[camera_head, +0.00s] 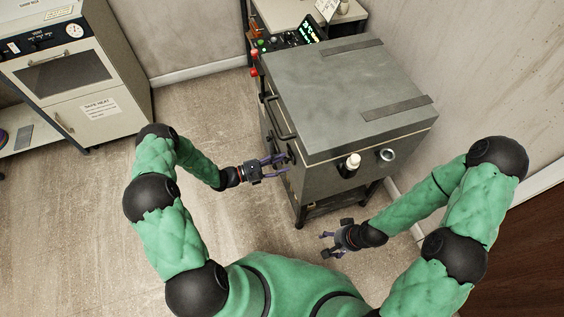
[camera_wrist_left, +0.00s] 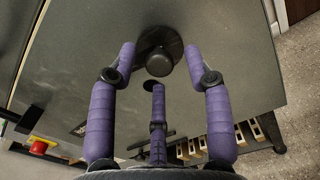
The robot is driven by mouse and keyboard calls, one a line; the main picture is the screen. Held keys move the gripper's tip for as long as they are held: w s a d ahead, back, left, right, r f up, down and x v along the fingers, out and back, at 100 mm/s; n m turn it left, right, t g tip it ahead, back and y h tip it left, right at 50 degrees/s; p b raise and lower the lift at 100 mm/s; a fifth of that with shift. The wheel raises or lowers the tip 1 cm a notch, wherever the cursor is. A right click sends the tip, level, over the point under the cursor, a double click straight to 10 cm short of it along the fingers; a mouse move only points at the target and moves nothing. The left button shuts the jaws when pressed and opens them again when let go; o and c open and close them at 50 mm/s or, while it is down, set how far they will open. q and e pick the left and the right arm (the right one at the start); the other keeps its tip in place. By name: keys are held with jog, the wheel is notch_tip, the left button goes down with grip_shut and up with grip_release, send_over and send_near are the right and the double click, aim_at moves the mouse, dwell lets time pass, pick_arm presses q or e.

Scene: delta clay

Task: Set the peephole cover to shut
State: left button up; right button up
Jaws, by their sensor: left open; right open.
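The peephole cover (camera_wrist_left: 159,48) is a dark round disc with a stubby knob on the grey face of the kiln (camera_head: 335,90). A small dark oval, apparently the peephole (camera_wrist_left: 150,86), shows uncovered beside the disc, partly behind a finger. In the head view the cover (camera_head: 291,157) is a small dark shape on the kiln's left side. My left gripper (camera_head: 280,163) is open at that side. In the left wrist view its purple fingers (camera_wrist_left: 158,82) spread around the knob, with gaps showing. Whether any finger touches is unclear. My right gripper (camera_head: 328,244) is open and empty, below the kiln's front.
A white plug (camera_head: 350,162) and a metal ring port (camera_head: 386,154) stick out of the kiln's front. A handle (camera_head: 280,118) and a red button (camera_head: 254,70) are on its left side. An oven (camera_head: 70,75) stands far left. Floor between is clear.

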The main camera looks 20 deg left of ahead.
pick_arm(q)
jog(key=shift+w+d, duration=0.25)
jog(key=shift+d, duration=0.15)
pick_arm(e)
jog(key=shift+f, duration=0.1)
pick_arm(q)
grip_shut()
